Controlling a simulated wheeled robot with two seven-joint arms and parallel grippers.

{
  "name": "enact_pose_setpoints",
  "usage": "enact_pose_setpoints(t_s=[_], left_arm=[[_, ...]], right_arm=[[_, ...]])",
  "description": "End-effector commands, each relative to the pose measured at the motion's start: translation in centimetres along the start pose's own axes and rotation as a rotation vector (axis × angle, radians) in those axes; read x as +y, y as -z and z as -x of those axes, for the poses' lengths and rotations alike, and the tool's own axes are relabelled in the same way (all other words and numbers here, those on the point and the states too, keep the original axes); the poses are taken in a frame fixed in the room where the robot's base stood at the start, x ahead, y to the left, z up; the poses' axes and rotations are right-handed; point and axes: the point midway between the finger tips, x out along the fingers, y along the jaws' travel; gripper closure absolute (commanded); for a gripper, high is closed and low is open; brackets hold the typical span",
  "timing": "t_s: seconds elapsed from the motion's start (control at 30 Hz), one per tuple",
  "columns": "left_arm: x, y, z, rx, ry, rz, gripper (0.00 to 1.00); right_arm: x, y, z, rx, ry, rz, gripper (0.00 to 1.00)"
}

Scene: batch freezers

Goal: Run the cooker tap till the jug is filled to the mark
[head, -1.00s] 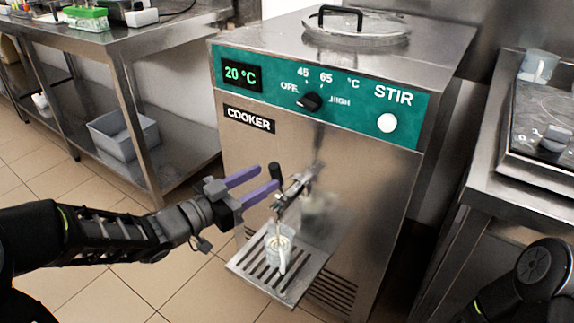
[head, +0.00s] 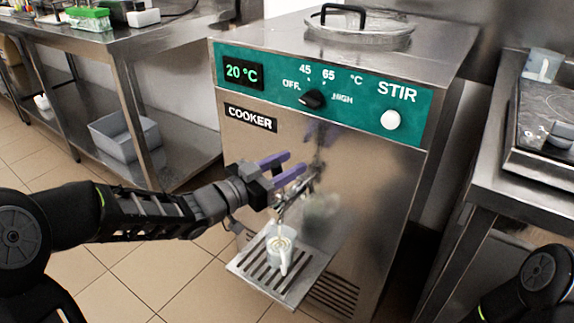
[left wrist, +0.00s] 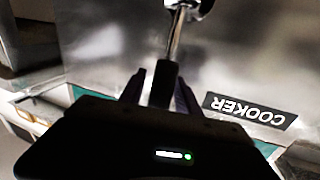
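The cooker (head: 250,165) is a steel cabinet with a green panel reading 20 °C. Its tap (head: 300,190) sticks out of the front above a slotted drip tray (head: 318,262). A small pale jug (head: 280,247) stands on the tray under the spout. A pale streak shows between spout and jug; the jug's mark and level are too small to read. My left gripper (head: 282,168) is at the tap, its purple fingers apart. In the left wrist view the dark tap handle (left wrist: 164,86) lies between the fingers, with a gap on one side. My right gripper is out of view.
A steel table with a grey bin (head: 122,136) on its lower shelf stands at left. A lidded opening (head: 360,28) tops the cooker. The floor at front left is clear.

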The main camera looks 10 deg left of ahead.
Motion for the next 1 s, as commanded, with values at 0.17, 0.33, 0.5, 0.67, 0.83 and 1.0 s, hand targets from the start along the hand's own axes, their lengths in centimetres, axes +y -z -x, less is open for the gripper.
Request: enact_pose_setpoints(t_s=[0.17,0.33,0.5,0.67,0.83,1.0], left_arm=[[-0.01,-0.01,0.03,0.0,0.0,0.0,0.77],[-0.01,-0.02,0.03,0.0,0.0,0.0,0.9],[-0.02,-0.02,0.04,0.0,0.0,0.0,1.0],[-0.01,-0.03,0.04,0.0,0.0,0.0,1.0],[-0.01,-0.03,0.04,0.0,0.0,0.0,1.0],[-0.02,-0.03,0.04,0.0,0.0,0.0,1.0]], right_arm=[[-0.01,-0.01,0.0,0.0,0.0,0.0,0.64],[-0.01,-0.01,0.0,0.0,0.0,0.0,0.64],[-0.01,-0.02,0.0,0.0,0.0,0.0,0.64],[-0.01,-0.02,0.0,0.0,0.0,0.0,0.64],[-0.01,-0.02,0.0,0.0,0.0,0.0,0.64],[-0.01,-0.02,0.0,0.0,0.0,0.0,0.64]])
